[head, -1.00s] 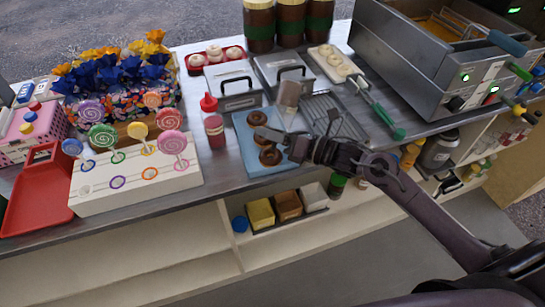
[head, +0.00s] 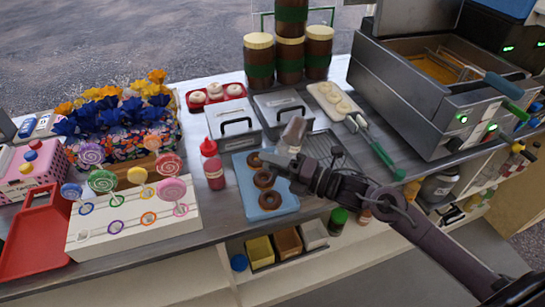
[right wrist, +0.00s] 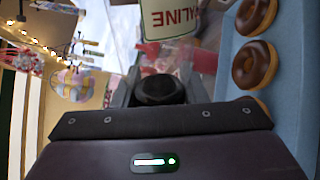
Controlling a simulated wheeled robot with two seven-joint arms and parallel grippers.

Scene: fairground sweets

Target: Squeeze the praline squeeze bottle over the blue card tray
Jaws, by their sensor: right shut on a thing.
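The blue card tray (head: 290,206) lies on the metal counter with chocolate-ringed doughnuts on it, such as the front one (head: 269,199). My right gripper (head: 285,161) is over the tray's far right part, shut on the praline squeeze bottle (head: 295,131). The bottle looks brownish and tilted in the head view. The nozzle cannot be made out. My left gripper is out of view.
A red squeeze bottle (head: 213,165) stands just left of the tray. A white lollipop stand (head: 130,238) is further left. Lidded metal bins (head: 235,120) and a wire rack (head: 325,150) are behind. A fryer (head: 420,100) stands at the right.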

